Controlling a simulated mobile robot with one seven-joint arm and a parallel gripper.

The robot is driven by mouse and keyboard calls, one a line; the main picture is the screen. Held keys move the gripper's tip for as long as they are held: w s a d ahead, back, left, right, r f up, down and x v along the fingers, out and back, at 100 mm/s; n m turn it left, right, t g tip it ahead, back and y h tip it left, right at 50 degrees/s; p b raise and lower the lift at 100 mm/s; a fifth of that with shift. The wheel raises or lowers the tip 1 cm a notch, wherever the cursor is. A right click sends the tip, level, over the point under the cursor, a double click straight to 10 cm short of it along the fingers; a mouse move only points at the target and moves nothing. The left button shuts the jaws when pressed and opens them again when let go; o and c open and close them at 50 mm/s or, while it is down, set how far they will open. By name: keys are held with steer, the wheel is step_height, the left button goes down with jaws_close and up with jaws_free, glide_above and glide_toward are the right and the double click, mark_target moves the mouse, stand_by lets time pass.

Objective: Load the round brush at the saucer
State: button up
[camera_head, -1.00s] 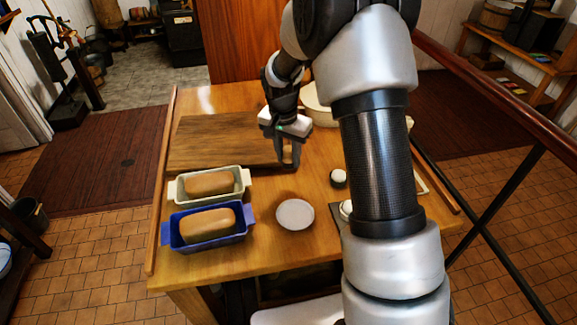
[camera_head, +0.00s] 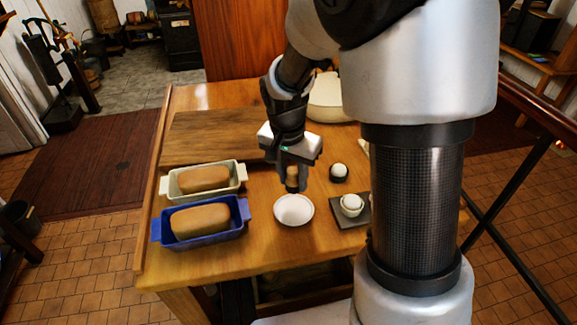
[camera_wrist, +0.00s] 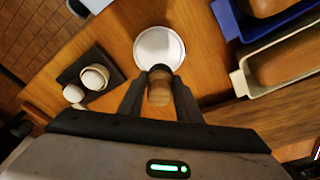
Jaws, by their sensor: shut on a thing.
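The round brush (camera_head: 292,174) has a light wooden handle and a dark lower end. My gripper (camera_head: 292,176) is shut on its handle and holds it roughly upright. The white round saucer (camera_head: 294,211) sits on the table just in front of the brush. In the wrist view the brush (camera_wrist: 160,93) is between my fingers (camera_wrist: 160,90), its dark end overlapping the edge of the saucer (camera_wrist: 159,47). I cannot tell whether the brush touches the saucer. The inside of the saucer looks plain white.
A blue dish (camera_head: 244,211) and a cream dish (camera_head: 242,171), each with a loaf, stand left. A wooden board (camera_head: 205,135) and pale bowl (camera_head: 330,104) are behind.

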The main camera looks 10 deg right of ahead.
mark_target(295, 209)
steer(key=shift+s+f, duration=0.35)
steer(key=shift+s, duration=0.3)
steer(key=shift+f+b, duration=2.2)
steer(key=shift+f, duration=0.6)
steer(key=shift+f+b, duration=0.5)
steer(key=shift+f, duration=0.1)
steer(key=shift+r+p, duration=2.6)
steer(key=shift+r, duration=1)
